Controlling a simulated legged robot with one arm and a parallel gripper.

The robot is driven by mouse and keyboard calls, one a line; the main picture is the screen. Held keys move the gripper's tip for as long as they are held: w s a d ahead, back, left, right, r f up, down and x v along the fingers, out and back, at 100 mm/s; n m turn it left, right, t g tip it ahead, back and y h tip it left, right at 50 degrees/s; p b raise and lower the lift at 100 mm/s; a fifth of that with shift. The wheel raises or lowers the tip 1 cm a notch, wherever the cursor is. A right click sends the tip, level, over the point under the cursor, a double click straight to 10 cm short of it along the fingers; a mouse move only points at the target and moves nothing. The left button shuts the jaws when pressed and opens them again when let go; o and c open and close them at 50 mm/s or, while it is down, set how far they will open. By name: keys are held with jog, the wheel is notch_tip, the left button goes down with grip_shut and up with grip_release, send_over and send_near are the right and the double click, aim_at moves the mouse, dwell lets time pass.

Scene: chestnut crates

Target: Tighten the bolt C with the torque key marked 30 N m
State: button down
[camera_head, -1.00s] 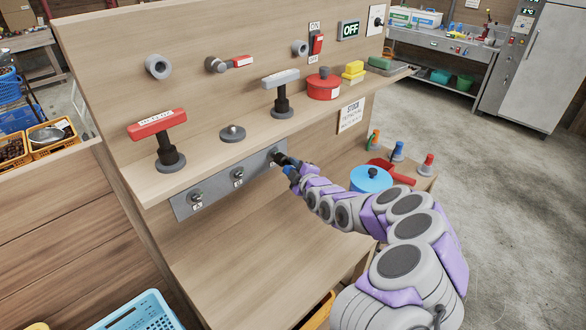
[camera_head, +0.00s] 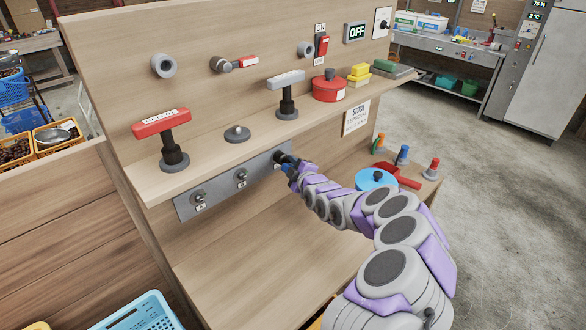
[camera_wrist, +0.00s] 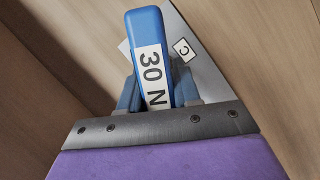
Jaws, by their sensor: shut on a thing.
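My gripper (camera_head: 291,172) is at the right end of a grey metal strip (camera_head: 214,196) under the shelf. In the wrist view my gripper (camera_wrist: 157,76) is shut on a blue torque key (camera_wrist: 146,28) with a white label reading "30 N". A tag with the letter C (camera_wrist: 183,50) is on the strip just right of the key. Bolt C itself is hidden behind the key and gripper; I cannot tell whether the key is seated on it. Bolt A (camera_head: 199,196) and bolt B (camera_head: 241,174) stand free on the strip.
On the shelf are a red T-handled key (camera_head: 161,123), an empty round stand (camera_head: 237,134), a grey T-handled key (camera_head: 286,80) and a red pot (camera_head: 329,88). A blue pot (camera_head: 372,180) stands below, right of my arm. The shelf overhangs the strip.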

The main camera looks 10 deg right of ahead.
jog(key=shift+f+m+b, duration=0.1)
jog(key=shift+m+b, duration=0.4)
jog(key=shift+b, duration=0.35)
jog(key=shift+r+m+g+y+p, duration=0.3)
jog(key=shift+m+g+p, duration=0.2)
jog(key=shift+p, duration=0.5)
jog(key=shift+f+m+g+y+p, duration=0.25)
jog(key=shift+m+p, duration=0.65)
jog(key=shift+p, duration=2.2)
jog(key=shift+r+m+g+p, duration=0.3)
jog(key=shift+m+p, duration=0.3)
jog(key=shift+p, duration=1.7)
jog(key=shift+m+y+p, duration=0.25)
jog(key=shift+m+p, duration=0.05)
jog(key=shift+p, duration=1.55)
jog(key=shift+f+g+p, duration=0.2)
jog(key=shift+g+p, duration=0.05)
jog(key=shift+p, duration=0.15)
jog(key=shift+b, duration=0.55)
